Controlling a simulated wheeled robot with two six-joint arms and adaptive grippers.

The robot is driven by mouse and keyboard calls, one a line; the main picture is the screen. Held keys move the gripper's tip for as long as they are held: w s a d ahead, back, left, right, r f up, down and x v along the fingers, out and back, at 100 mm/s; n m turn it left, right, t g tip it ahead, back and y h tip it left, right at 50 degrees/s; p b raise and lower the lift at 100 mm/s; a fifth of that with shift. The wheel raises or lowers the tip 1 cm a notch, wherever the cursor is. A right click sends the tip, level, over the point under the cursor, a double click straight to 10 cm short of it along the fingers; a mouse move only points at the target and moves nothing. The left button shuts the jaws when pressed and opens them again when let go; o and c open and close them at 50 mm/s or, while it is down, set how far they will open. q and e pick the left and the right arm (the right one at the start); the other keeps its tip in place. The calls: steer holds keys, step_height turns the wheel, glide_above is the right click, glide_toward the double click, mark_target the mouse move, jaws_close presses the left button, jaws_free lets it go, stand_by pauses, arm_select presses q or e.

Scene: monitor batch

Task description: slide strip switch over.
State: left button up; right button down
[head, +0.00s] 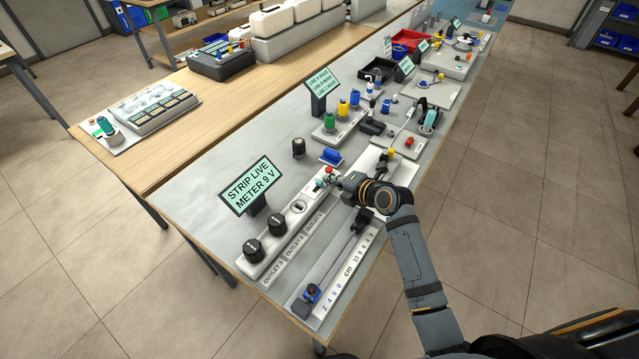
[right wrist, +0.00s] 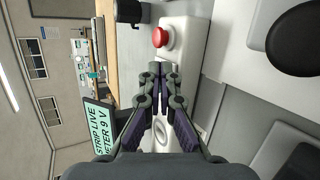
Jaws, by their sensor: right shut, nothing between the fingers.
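The white outlet strip (head: 283,223) lies along the grey bench, with two black plugs (head: 265,236) in its nearer outlets. Its far end carries a red round knob (head: 328,170), with a small teal part (head: 318,184) beside it. In the right wrist view the red knob (right wrist: 160,37) stands on the white strip housing (right wrist: 185,45), just beyond my fingertips. My right gripper (head: 334,179) is shut and empty over the strip's far end; its fingers (right wrist: 160,75) show close together. I cannot tell whether they touch the strip. My left gripper is not in view.
A sign (head: 250,187) reading "STRIP LIVE METER 9 V" stands left of the strip. A ruled cm board (head: 345,275) with a slider rail lies to the right. A blue part (head: 331,156) and a dark upright piece (head: 298,147) stand behind the strip.

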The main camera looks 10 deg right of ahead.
stand_by(0.5)
steer(key=shift+s+a, duration=0.65)
stand_by(0.6)
steer(key=shift+w+d+b, duration=0.2)
steer(key=shift+b, duration=0.15)
steer(key=shift+s+d+r, duration=0.2)
steer(key=shift+s+d, duration=1.9)
steer(key=shift+s, duration=0.1)
